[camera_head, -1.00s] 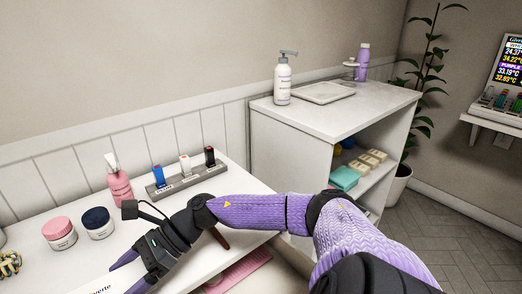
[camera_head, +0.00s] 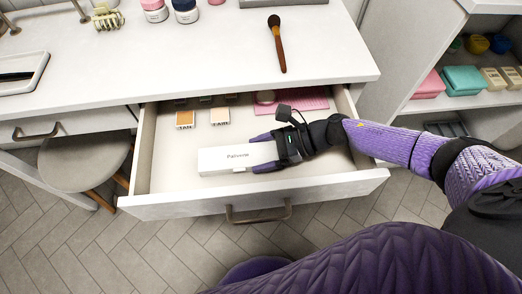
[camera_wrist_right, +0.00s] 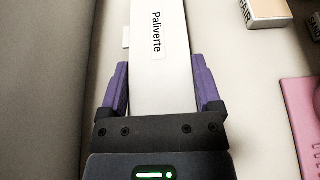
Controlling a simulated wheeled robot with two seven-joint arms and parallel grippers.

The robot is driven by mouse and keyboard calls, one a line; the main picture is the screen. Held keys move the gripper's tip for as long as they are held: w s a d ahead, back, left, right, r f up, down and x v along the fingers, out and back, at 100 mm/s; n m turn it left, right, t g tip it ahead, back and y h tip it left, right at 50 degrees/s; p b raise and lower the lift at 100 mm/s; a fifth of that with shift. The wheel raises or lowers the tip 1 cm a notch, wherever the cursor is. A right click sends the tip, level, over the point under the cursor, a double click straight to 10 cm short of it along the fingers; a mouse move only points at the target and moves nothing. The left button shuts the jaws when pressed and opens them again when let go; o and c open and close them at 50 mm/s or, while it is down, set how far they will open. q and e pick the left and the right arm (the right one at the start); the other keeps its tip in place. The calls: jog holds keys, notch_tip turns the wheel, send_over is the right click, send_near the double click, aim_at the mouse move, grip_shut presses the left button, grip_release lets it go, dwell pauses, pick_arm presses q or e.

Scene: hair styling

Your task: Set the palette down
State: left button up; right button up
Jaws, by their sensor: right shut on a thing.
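The palette (camera_head: 218,161) is a long white box with "Paliverte" lettered on it. It lies level inside the outline of the open drawer (camera_head: 345,187), near its front wall. My right gripper (camera_head: 262,153) is shut on the palette's right end. In the right wrist view the palette (camera_wrist_right: 165,85) runs straight out between the two purple fingers (camera_wrist_right: 163,92). I cannot tell whether its underside touches the drawer floor. My left gripper is not in view.
The drawer's back holds small tan boxes (camera_head: 219,117), a pink mat (camera_head: 300,101) and a round item. A brush (camera_head: 278,45) lies on the white tabletop (camera_head: 200,60) above. A stool (camera_head: 85,160) stands at left. The drawer's left part is free.

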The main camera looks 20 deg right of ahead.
jog(key=shift+r, duration=0.1)
jog(key=o, duration=1.1)
jog(key=shift+f, duration=0.25)
jog(key=shift+o, duration=1.2)
jog(key=shift+r, duration=0.35)
jog(key=p+v, duration=0.2)
jog(key=v, duration=0.9)
jog(key=shift+s+d+f, duration=0.15)
jog(key=shift+d, duration=0.35)
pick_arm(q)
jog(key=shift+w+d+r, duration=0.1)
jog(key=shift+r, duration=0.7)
